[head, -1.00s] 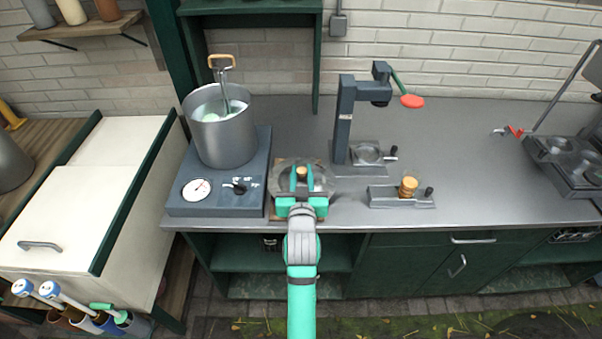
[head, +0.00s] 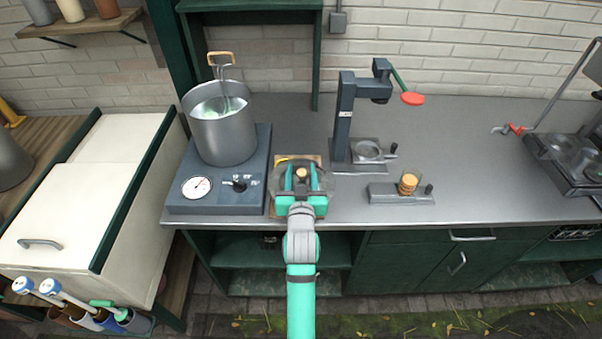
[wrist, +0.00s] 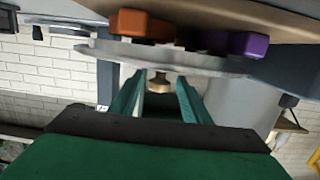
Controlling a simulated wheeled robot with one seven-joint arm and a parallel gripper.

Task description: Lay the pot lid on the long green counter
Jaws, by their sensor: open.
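The pot lid (head: 324,174) is a see-through disc with a round wooden knob (head: 301,174). It is over a wooden board on the counter, right of the hot plate. In the wrist view the lid (wrist: 100,52) shows as a grey disc edge-on, with the knob (wrist: 158,84) between my fingers. My gripper (head: 301,180) is open, with one finger on each side of the knob; I cannot tell whether they touch it. The long counter (head: 460,150) has a grey top and green fronts.
Orange (wrist: 142,24) and purple (wrist: 240,43) pieces are beside the lid's underside, by the board. A steel pot (head: 222,135) with a utensil stands on the hot plate (head: 185,205). A dark press stand (head: 345,125) is to the right.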

